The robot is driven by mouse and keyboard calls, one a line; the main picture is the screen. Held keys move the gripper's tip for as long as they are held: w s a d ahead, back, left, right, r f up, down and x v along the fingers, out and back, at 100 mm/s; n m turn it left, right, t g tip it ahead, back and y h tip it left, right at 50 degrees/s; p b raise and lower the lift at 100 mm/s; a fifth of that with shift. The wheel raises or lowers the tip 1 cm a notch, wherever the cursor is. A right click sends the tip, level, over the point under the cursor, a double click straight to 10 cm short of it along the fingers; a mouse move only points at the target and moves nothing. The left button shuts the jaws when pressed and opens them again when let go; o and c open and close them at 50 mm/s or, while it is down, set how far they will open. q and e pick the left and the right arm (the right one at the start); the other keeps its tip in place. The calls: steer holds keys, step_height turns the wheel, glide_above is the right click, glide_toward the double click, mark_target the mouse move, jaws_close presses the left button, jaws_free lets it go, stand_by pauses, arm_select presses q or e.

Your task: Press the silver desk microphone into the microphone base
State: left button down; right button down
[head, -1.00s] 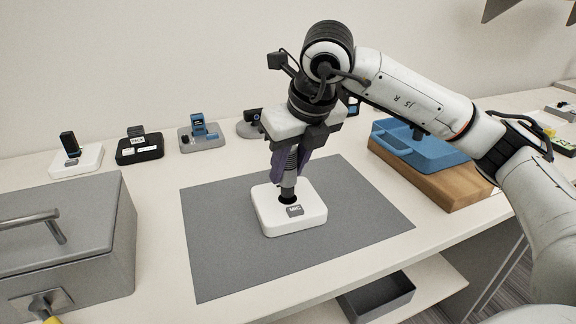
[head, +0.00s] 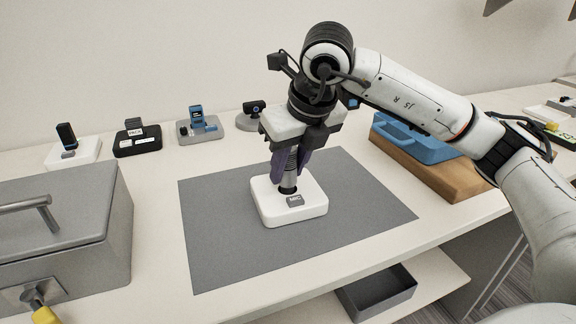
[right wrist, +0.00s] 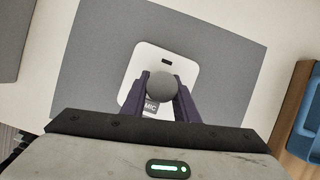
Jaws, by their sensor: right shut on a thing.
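The silver desk microphone (head: 290,180) stands upright with its lower end at the dark socket of the white microphone base (head: 312,209), which bears a "MIC" label. I cannot tell how deep it sits. My right gripper (head: 291,165) is above the base, its purple fingers shut on the microphone. In the right wrist view the round grey microphone head (right wrist: 161,86) shows between the fingertips (right wrist: 162,92), over the white base (right wrist: 186,68). My left gripper is not in view.
The base rests on a grey mat (head: 225,235) with clear room around it. A grey metal box (head: 70,235) stands at left. Several small devices on stands line the back. A blue tray (head: 425,146) lies on a wooden block (head: 440,177) at right.

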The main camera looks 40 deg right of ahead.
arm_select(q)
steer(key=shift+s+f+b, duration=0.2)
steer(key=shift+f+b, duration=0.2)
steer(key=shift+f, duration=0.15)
arm_select(e)
steer(key=shift+f, duration=0.45)
steer(key=c, duration=1.3)
jaws_free()
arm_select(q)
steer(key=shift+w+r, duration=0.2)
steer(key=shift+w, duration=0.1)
arm_select(e)
steer(key=shift+s+r, duration=0.15)
steer(key=shift+r, duration=0.4)
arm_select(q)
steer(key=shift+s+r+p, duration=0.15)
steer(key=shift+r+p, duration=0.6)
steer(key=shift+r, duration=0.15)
arm_select(e)
steer(key=v, duration=0.9)
steer(key=shift+s, duration=0.15)
